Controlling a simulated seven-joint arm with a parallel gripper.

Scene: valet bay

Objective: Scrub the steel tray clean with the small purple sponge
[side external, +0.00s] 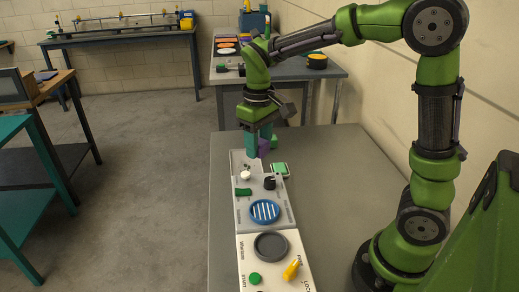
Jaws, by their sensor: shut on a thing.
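My gripper (260,146) points down above the far end of the grey table, its teal fingers closed around a small purple block, which looks like the purple sponge (263,148). The fingers partly hide the sponge. I cannot tell whether it touches the surface below. I cannot pick out the steel tray for certain; the far part of the light grey panel lies just below and in front of the gripper.
The table (345,190) is clear right of the panels. The grey panel (241,211) carries a black knob (269,183), a white ball-topped lever (245,175) and a blue round grille (265,211). A white panel with a yellow lever (292,268) is nearer.

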